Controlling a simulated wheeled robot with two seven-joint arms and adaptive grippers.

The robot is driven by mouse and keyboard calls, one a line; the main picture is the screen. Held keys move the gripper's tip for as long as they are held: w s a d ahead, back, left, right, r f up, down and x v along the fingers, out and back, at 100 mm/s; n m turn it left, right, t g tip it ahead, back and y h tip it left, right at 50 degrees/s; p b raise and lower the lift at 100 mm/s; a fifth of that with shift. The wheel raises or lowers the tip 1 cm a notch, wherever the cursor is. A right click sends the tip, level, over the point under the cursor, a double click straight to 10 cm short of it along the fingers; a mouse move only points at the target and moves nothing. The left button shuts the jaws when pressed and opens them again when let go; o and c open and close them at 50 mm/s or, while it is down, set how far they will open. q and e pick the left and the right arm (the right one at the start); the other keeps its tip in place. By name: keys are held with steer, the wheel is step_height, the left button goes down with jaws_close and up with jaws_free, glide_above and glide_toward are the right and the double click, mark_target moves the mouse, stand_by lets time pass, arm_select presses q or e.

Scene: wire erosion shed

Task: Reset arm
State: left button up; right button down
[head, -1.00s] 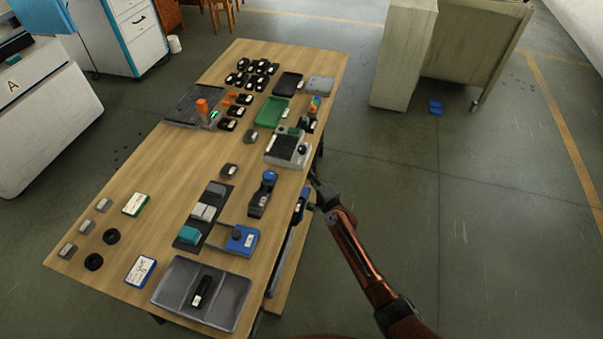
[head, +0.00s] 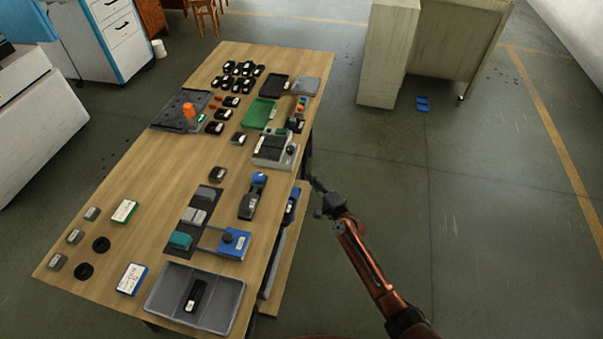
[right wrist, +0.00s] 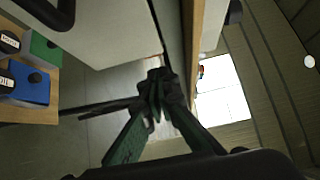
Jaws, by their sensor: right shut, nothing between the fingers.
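My right gripper (head: 318,195) is in the head view, off the right long edge of the wooden table (head: 150,205), over the floor side. It is shut and empty, with my copper-coloured arm reaching in from the lower right. In the right wrist view, its dark fingers (right wrist: 158,92) meet in the middle, with nothing held between them. My left gripper is not in either view.
The table holds a grey tray (head: 170,311) with a black item, a blue device (head: 236,243), a green tray (head: 259,112) and several black parts. A lower wooden shelf (head: 287,262) juts out on the right side. Open floor (head: 400,220) lies right of the table.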

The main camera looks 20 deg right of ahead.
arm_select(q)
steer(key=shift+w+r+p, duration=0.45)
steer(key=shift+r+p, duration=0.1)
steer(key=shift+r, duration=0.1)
arm_select(e)
steer(key=v, duration=0.7)
steer(key=shift+a+r, duration=0.2)
steer(key=shift+r, duration=0.05)
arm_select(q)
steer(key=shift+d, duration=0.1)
arm_select(e)
steer(key=shift+s+f, duration=0.1)
